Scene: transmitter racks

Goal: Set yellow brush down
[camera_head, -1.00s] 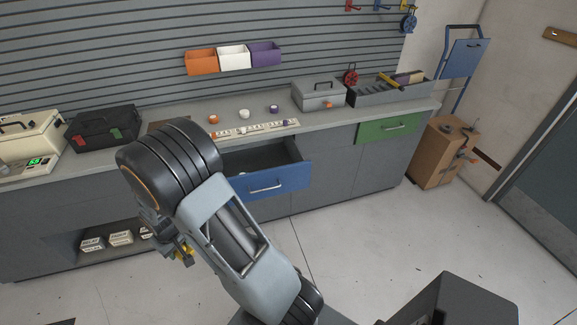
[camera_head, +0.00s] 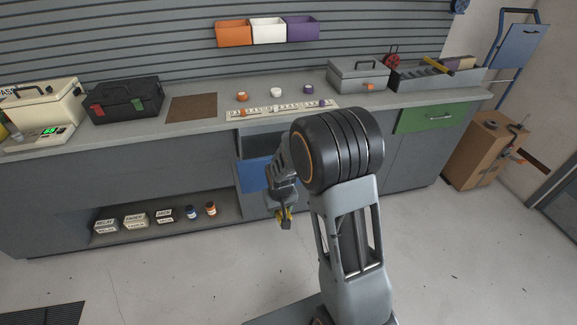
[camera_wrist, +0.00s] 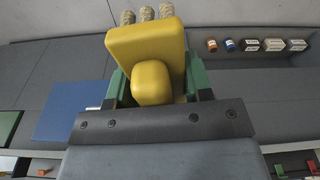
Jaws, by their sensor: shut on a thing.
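The yellow brush (camera_wrist: 150,60) is held between the green-sided fingers of my gripper (camera_wrist: 158,85) in the wrist view. Its pale bristle tufts (camera_wrist: 146,13) point away from the palm. In the head view, my gripper (camera_head: 285,214) hangs in front of the cabinets, below counter height, with a bit of yellow showing at its fingers. The brush is mostly hidden there. It is held in the air, clear of any surface that I can see.
The grey counter (camera_head: 210,124) runs along the wall, with a bare brown mat (camera_head: 192,107) on it. A black toolbox (camera_head: 122,100) and a grey toolbox (camera_head: 357,76) stand on the counter. A low shelf holds small boxes (camera_head: 135,220).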

